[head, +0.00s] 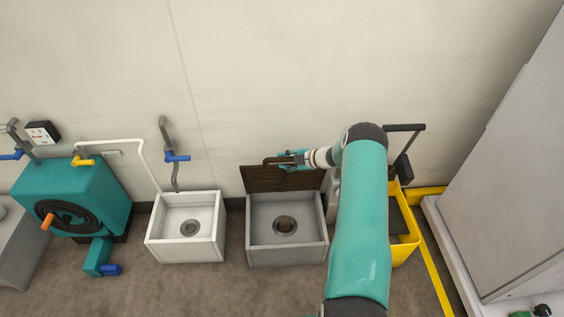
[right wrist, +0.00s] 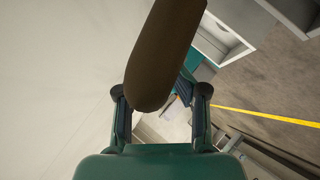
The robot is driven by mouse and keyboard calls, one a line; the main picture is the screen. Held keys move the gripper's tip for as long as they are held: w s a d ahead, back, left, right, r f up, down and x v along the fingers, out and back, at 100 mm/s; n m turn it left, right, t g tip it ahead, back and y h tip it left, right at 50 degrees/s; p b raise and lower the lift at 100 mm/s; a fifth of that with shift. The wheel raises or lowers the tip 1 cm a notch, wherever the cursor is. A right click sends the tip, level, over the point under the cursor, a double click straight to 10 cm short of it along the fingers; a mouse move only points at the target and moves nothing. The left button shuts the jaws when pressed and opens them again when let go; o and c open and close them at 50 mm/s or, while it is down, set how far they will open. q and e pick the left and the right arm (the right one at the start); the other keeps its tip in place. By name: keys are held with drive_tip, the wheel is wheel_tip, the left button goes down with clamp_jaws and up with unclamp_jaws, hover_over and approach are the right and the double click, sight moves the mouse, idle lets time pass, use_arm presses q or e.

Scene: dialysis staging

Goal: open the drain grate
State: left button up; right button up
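The drain grate (head: 262,181) is a dark brown slatted panel. It stands raised at the back edge of the grey basin (head: 287,257), close to the wall, and the round drain (head: 284,226) in the basin's floor is uncovered. My right gripper (head: 284,160) is at the grate's top edge, by its brown bar handle. In the right wrist view the brown bar (right wrist: 165,60) crosses close in front of the gripper (right wrist: 160,112). The fingers stand apart, with background showing between them; no firm grip on the bar is visible. My left gripper is not in view.
A white sink (head: 186,252) with a blue-handled tap (head: 177,158) stands to the left, beyond it a teal hose-reel unit (head: 75,190). A yellow bin (head: 405,248) is at the right, partly behind my right arm. A large grey cabinet (head: 505,180) stands far right.

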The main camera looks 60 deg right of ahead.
drive_tip(key=v, duration=1)
drive_tip(key=shift+s+r, duration=0.15)
drive_tip(key=shift+s, duration=0.05)
